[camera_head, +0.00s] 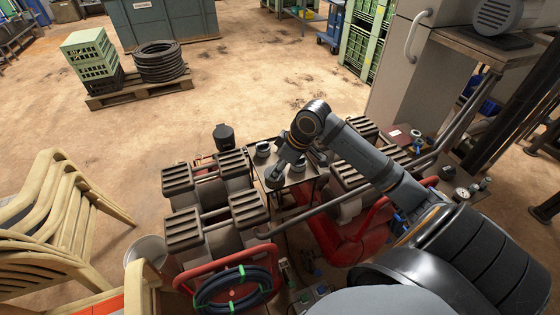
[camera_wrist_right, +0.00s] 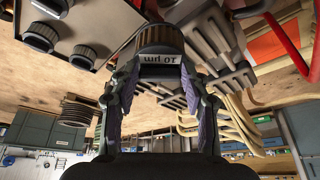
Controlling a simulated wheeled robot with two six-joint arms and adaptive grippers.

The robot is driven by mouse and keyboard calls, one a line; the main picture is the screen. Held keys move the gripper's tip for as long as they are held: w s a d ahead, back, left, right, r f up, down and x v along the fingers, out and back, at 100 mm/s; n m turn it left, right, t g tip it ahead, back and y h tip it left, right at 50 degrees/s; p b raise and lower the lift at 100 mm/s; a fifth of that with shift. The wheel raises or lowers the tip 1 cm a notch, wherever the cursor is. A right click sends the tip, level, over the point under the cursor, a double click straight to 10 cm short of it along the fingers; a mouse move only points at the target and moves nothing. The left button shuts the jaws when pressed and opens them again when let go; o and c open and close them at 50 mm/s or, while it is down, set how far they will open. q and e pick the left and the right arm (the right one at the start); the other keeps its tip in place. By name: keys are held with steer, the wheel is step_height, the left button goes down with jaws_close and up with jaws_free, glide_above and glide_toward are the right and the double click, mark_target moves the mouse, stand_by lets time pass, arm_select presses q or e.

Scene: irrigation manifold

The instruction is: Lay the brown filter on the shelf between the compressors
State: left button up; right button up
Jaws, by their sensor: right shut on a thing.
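My right gripper (camera_wrist_right: 160,95) is shut on a ridged, brownish filter (camera_wrist_right: 161,40) with a "10 µm" label, upside down in the right wrist view. In the head view, my right gripper (camera_head: 283,165) reaches in from the right over the small grey shelf (camera_head: 298,178), with the filter (camera_head: 274,178) at its tip. I cannot tell whether the filter touches the shelf. The shelf lies between the ribbed compressors at left (camera_head: 205,205) and right (camera_head: 350,175). It also shows in the right wrist view (camera_wrist_right: 97,25). My left gripper is not in view.
Another round filter (camera_head: 263,149) stands on the shelf's far left part. A dark canister (camera_head: 224,136) rises behind the left compressors. Red frames, a blue hose coil (camera_head: 235,290) and stacked chairs (camera_head: 70,200) crowd the front. Open floor lies beyond.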

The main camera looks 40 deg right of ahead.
steer(key=w+d+f, duration=0.2)
steer(key=w+f, duration=0.2)
steer(key=w+d+f, duration=0.2)
steer(key=w+f, duration=0.1)
steer(key=f, duration=0.1)
steer(key=w+d+f, duration=0.3)
steer(key=w+f, duration=0.1)
steer(key=shift+w+d+f+p, duration=0.1)
steer(key=shift+w+f+p, duration=0.2)
steer(key=shift+w, duration=0.05)
steer(key=shift+f, duration=0.15)
steer(key=shift+f, duration=0.1)
steer(key=o, duration=1.2)
steer(key=shift+f, duration=0.1)
steer(key=shift+c, duration=0.2)
